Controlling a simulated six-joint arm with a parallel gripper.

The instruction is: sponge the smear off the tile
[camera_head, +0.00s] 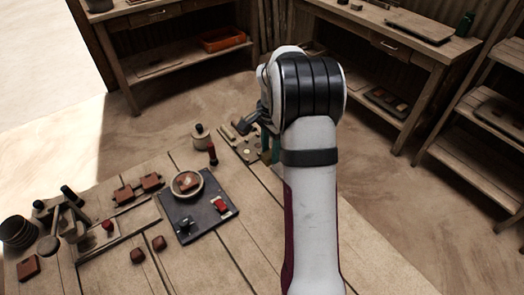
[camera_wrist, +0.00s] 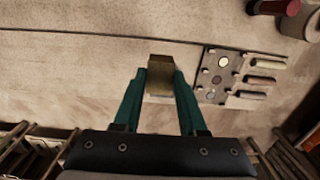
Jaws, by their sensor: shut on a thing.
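My gripper (camera_wrist: 160,78) has its teal fingers shut on a brownish-yellow block (camera_wrist: 161,64), which looks like the sponge. In the head view my gripper (camera_head: 271,149) is mostly hidden behind my arm, at the table's far right edge. I cannot make out a smear on the tile at this size.
A board (camera_wrist: 212,92) with round spots and several small bars lies right of my gripper in the wrist view. A lidded pot (camera_head: 201,138) and a red-topped upright piece (camera_head: 212,155) stand between gripper and plate. Loose tiles and a wooden frame (camera_head: 118,232) lie left.

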